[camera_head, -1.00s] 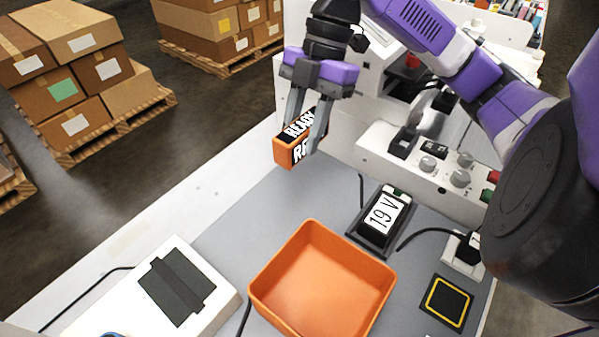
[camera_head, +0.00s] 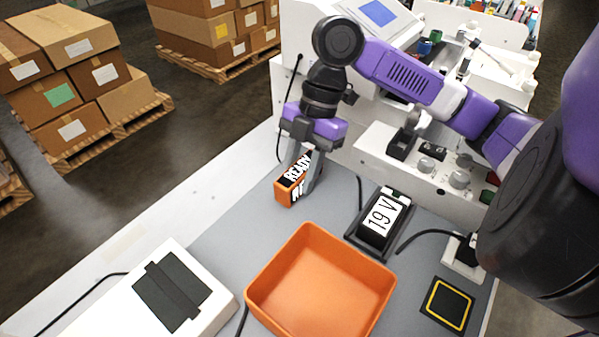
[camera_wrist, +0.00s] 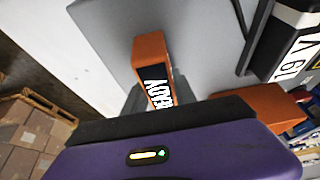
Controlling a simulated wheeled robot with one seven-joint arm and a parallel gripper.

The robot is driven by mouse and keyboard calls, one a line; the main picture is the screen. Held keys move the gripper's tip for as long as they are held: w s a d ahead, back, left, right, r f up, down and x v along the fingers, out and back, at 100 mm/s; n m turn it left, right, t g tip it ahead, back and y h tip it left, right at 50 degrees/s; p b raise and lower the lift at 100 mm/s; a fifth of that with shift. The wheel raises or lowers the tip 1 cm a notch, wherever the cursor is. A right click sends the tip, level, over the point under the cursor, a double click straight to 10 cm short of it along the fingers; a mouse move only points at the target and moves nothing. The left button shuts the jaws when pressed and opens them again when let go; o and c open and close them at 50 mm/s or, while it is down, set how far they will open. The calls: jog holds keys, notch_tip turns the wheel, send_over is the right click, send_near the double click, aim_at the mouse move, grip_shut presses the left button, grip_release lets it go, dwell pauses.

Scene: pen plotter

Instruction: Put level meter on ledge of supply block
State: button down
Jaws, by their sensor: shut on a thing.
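The level meter, which I take to be the orange box (camera_head: 284,194) with a black face lettered "READY", is held tilted in my gripper (camera_head: 303,178). My gripper is shut on it, low over the far left part of the bench; I cannot tell if it touches the surface. It also shows in the wrist view (camera_wrist: 149,48), its lower end beyond the purple gripper body. The supply block (camera_head: 381,221), labelled "19 V", stands on a dark base to the right of my gripper, apart from the meter. Part of the meter is hidden by my fingers.
An orange tray (camera_head: 318,282), empty, sits in front of the supply block. A white device with a dark pad (camera_head: 172,290) is at the left front. The white plotter (camera_head: 372,150) stands behind. Grey bench between is clear.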

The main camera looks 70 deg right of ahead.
jog(key=shift+f, duration=0.2)
jog(key=c, duration=1)
grip_release()
jog(key=shift+r, duration=0.1)
jog(key=v, duration=1.1)
jog(key=shift+d+r, duration=0.1)
jog(key=shift+r, duration=0.05)
jog(key=shift+d+r, duration=0.15)
jog(key=shift+r, duration=0.25)
jog(key=shift+s, duration=0.1)
